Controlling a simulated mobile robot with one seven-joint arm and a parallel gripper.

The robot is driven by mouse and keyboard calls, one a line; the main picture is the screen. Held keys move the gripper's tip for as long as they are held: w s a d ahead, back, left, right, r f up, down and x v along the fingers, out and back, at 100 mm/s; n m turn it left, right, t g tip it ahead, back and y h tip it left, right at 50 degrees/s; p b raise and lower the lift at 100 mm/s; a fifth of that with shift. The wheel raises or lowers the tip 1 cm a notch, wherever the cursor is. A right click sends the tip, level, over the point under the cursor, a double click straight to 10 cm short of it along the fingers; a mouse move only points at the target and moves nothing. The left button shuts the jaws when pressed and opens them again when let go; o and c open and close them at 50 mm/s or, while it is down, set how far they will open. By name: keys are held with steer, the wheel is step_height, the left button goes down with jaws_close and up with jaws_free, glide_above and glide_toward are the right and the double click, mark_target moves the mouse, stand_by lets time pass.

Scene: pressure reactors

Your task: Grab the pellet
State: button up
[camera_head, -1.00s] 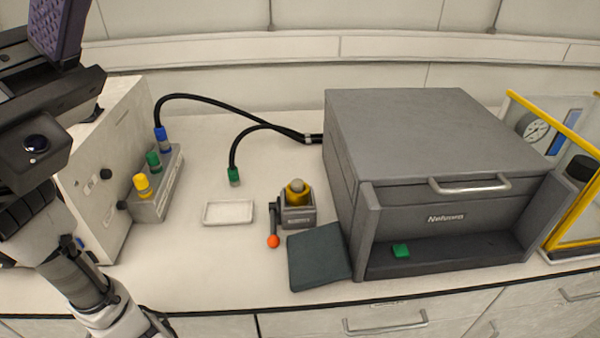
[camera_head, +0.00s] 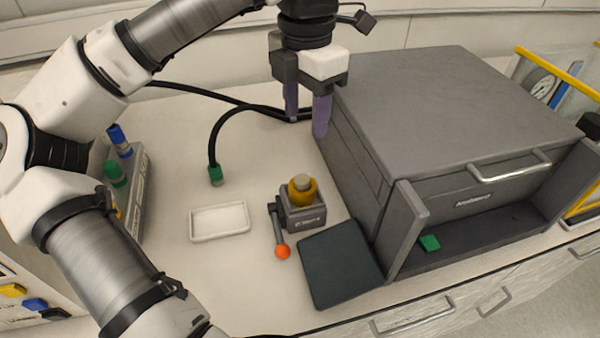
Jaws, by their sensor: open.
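No thing in view can be told for sure as the pellet. A small clamp-like device (camera_head: 304,218) stands on the bench, with a yellow cylinder (camera_head: 303,192) in it, a grey rounded piece (camera_head: 301,182) on top and a lever with an orange knob (camera_head: 282,251). Whether the grey piece is the pellet, I cannot tell. My gripper (camera_head: 306,122) has purple fingers that point down, apart and empty. In the picture it is above the device, near the grey box's left side, and touches nothing that I can see.
A large grey box (camera_head: 450,100) with a handle fills the right, a green piece (camera_head: 429,243) on its ledge. A dark mat (camera_head: 340,265) lies before it. A white tray (camera_head: 219,236) and a green-tipped hose (camera_head: 215,176) are left of the device. My arm covers the left.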

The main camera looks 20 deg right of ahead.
steer(key=p, duration=0.1)
glide_above(302, 179)
steer(key=f, duration=0.8)
steer(key=shift+d, duration=0.2)
steer(key=shift+a+f+p, duration=0.2)
steer(key=shift+f+p, duration=0.8)
steer(key=shift+f, duration=1.75)
steer(key=c, duration=1.1)
steer(key=shift+o, duration=0.2)
steer(key=shift+r, duration=0.1)
